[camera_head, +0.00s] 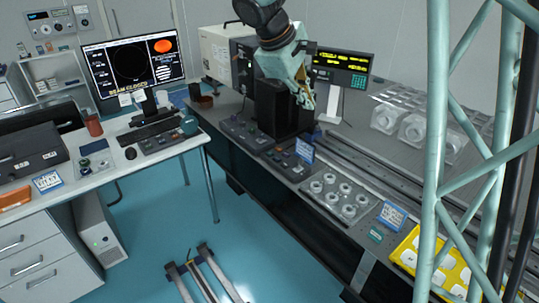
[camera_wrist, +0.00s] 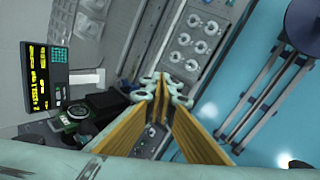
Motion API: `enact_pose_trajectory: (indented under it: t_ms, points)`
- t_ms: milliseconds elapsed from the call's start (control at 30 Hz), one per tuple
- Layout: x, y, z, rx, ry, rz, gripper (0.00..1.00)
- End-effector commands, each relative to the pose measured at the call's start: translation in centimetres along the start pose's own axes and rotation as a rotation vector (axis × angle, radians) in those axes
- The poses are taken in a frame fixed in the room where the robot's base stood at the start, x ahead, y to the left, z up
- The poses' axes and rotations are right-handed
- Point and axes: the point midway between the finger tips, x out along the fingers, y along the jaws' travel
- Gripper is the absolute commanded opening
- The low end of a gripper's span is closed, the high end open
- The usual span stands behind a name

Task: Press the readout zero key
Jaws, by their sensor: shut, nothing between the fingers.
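The readout (camera_head: 340,68) is a black display with yellow digits, on a white stand at the back of the dark optical table. Its green keypad (camera_head: 358,80) is at the display's right side; I cannot make out which key is zero. In the wrist view the readout (camera_wrist: 38,80) appears turned sideways at the left, with its keypad (camera_wrist: 60,62) in sight. My gripper (camera_head: 306,98) points downward in front of and left of the readout, apart from it. In the wrist view my gripper (camera_wrist: 160,90) is shut and empty, its tips well right of the keypad.
A black block (camera_head: 278,108) stands below and beside my gripper. Control boxes (camera_head: 247,132) line the table's front edge. A tray with several round white parts (camera_head: 337,192) and a yellow tray (camera_head: 408,257) lie to the right. A monitor (camera_head: 132,65) stands on the left desk.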

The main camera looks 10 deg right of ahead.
Motion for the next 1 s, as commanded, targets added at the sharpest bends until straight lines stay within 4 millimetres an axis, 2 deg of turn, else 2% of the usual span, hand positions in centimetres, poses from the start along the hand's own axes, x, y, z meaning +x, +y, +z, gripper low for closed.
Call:
enact_pose_trajectory:
  t_ms: [33, 567, 1000]
  points:
    - [1.0, 0.2, -1.1, -0.021, -0.005, 0.007, 0.00]
    - [9.1, 1.9, -10.8, -0.227, -0.041, 0.094, 0.00]
    - [16.6, 1.6, -18.9, -0.402, -0.066, 0.165, 0.00]
